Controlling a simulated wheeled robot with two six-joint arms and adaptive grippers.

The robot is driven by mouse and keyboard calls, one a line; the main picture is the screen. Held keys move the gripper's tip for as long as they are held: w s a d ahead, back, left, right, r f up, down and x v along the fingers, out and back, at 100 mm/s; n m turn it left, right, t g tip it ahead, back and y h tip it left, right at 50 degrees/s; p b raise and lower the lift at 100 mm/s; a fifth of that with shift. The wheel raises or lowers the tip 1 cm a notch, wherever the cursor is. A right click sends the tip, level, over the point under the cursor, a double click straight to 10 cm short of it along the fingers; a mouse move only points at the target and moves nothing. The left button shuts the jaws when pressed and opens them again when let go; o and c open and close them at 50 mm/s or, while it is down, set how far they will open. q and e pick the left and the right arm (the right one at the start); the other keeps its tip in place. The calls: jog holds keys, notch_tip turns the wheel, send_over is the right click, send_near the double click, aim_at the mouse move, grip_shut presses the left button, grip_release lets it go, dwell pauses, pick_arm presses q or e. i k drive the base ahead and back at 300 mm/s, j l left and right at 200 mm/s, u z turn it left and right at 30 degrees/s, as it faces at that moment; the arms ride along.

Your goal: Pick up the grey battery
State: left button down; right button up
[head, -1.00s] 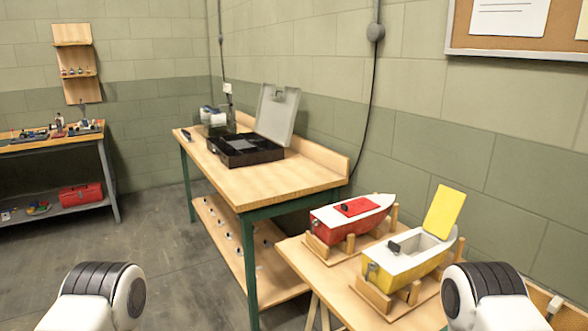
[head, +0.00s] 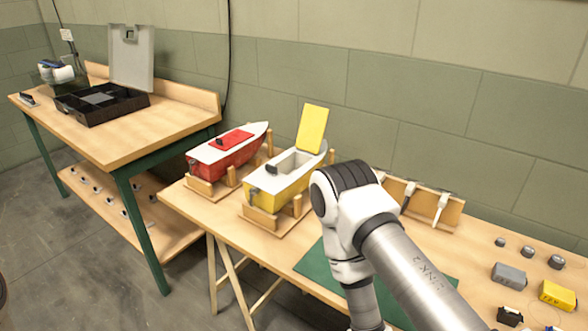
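A grey battery (head: 508,275), a small grey block, lies on the right part of the near workbench in the head view. A yellow block of similar size (head: 557,295) lies just to its right, apart from it. One of my arms rises from the bottom edge between the boats and the grey battery. Neither of my grippers shows in this view.
A red boat (head: 228,150) and a yellow boat (head: 270,198) with its hatch up stand on wooden cradles. A green mat (head: 312,268) lies partly behind my arm. A tool rack (head: 455,212) stands at the back. Several small dark items surround the battery.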

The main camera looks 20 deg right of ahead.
aim_at(508, 276)
jog(key=z, duration=2.2)
jog(key=k+j+z, duration=0.1)
jog(key=z, duration=0.3)
jog(key=k+z, duration=0.45)
jog(key=i+l, duration=0.05)
jog(key=i, duration=0.05)
